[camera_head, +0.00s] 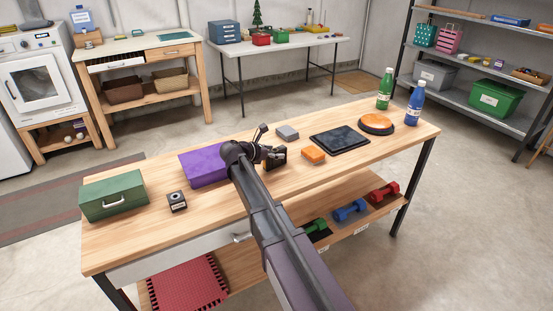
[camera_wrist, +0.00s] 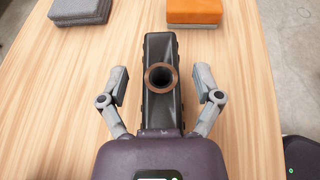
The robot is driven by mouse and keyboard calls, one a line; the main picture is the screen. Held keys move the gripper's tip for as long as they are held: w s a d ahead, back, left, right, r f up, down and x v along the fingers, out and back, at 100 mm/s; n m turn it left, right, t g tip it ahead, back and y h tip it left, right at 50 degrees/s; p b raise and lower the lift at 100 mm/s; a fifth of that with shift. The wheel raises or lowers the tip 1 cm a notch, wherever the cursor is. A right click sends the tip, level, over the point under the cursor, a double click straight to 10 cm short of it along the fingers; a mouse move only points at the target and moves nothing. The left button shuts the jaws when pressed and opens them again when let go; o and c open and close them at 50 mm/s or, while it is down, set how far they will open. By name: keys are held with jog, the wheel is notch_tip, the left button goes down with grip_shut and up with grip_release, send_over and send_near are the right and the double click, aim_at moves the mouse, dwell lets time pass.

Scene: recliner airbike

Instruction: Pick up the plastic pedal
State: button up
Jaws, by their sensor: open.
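The plastic pedal (camera_wrist: 161,108) is a long black block with a copper-coloured ring around a dark hole facing up. In the wrist view it lies lengthwise between the fingers of my gripper (camera_wrist: 162,84). One finger is on each side of it, with a visible gap to both. The pedal's near end is hidden by the gripper body. In the head view my gripper (camera_head: 267,152) is over the middle of the wooden workbench (camera_head: 233,203). A black piece of the pedal (camera_head: 280,160) shows beside it there, partly covered by the arm.
A purple block (camera_head: 203,167) is left of the gripper. A grey block (camera_head: 287,132) and an orange block (camera_head: 313,155) are near it. A black pad (camera_head: 340,141), orange disc (camera_head: 377,123) and two bottles are to the right. A green box (camera_head: 113,195) stands at the left.

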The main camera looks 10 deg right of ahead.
jog(key=shift+c, duration=0.2)
grip_shut()
jog(key=shift+r, duration=0.15)
jog(key=s+a+r+p, duration=0.1)
jog(key=s+r+p, duration=0.1)
jog(key=s, duration=0.6)
jog(key=s+a+r+p, duration=0.1)
jog(key=s+r+p, duration=0.1)
jog(key=s, duration=0.6)
jog(key=shift+a+r+p, duration=0.2)
jog(key=shift+r+p, duration=0.15)
jog(key=shift+p, duration=0.15)
jog(key=shift+w, duration=0.1)
